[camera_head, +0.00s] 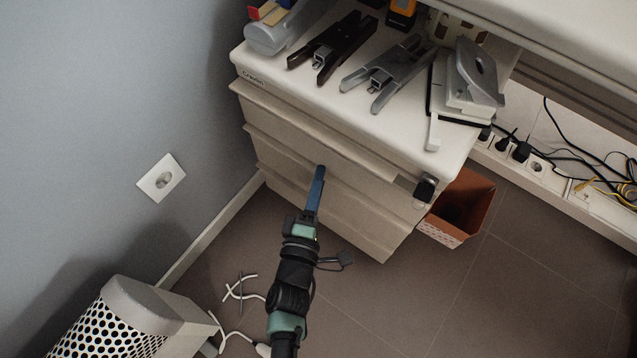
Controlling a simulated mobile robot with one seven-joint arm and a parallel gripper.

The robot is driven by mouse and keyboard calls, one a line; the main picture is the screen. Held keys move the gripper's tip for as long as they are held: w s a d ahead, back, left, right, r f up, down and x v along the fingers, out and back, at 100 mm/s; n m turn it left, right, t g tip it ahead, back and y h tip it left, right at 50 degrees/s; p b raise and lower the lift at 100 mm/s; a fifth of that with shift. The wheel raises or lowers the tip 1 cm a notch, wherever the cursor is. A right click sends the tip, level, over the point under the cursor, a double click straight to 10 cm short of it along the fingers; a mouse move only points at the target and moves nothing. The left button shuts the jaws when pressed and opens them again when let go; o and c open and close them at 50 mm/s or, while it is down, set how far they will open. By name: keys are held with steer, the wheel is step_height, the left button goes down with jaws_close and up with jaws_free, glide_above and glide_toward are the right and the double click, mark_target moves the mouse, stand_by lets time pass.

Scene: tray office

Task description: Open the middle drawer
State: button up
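A pale drawer cabinet (436,147) stands against the wall with its drawer fronts facing me. The middle drawer (279,161) lies between the top drawer (275,119) and the bottom drawer (285,192). All the drawers look shut, with long lip edges along their fronts. My gripper (319,172) is in front of the cabinet, its dark blue finger end overlapping the middle drawer's upper edge in the picture. I cannot tell whether it touches the edge. The fingers are seen edge-on, so their gap is hidden, and part of the drawer front is behind them.
Staplers (333,47) and a hole punch (468,80) lie on the cabinet top. A brown bin (466,205) stands right of the cabinet, with cables (570,152) beyond. A perforated white heater-like box (135,325) and a white cord are at lower left.

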jaws_close()
stand_by(1.5)
